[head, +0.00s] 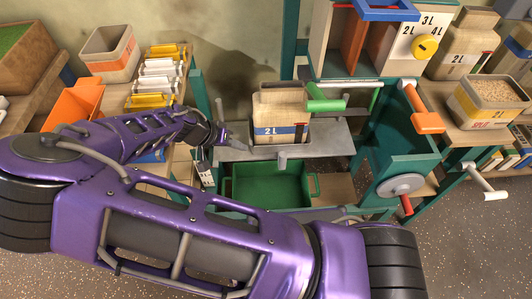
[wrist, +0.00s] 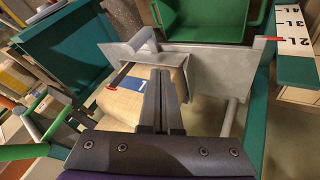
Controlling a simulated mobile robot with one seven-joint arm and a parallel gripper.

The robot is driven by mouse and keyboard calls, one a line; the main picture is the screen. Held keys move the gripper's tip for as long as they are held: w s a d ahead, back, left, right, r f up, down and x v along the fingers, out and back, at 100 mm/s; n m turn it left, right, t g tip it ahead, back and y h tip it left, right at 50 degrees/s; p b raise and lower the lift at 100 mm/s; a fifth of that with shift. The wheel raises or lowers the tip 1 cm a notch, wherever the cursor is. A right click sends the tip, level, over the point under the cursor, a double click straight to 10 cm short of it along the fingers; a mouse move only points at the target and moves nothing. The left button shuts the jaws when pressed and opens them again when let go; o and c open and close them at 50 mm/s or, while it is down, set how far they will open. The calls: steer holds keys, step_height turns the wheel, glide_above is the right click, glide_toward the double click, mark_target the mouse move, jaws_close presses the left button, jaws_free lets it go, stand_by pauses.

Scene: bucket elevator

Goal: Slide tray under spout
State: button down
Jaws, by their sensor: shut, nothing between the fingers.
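A grey metal tray-like plate (head: 335,138) with a short knob (head: 282,160) on its front edge spans the teal frame. A beige container marked 2L (head: 270,132) stands on it. In the wrist view the plate (wrist: 208,72) and its knob lie just beyond my fingers. A green bin (head: 268,186) sits lower, below the plate; its edge shows in the wrist view (wrist: 205,18). My gripper (head: 240,141) is shut and empty, at the left of the container. Its closed fingers (wrist: 162,75) overlap the container (wrist: 122,102) in the wrist view. I cannot tell which part is the spout.
A teal hopper (head: 395,150) with a grey wheel (head: 400,184) stands right of the plate. Orange (head: 428,121) and green (head: 325,103) handles stick out above. Side benches hold bins and rollers. A volume scale (wrist: 293,40) is at right in the wrist view.

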steer(key=w+d+f+b, duration=0.1)
steer(key=d+f+b, duration=0.1)
steer(key=d+f, duration=0.6)
steer(key=shift+w+d, duration=0.3)
steer(key=shift+d, duration=0.35)
steer(key=shift+d, duration=0.1)
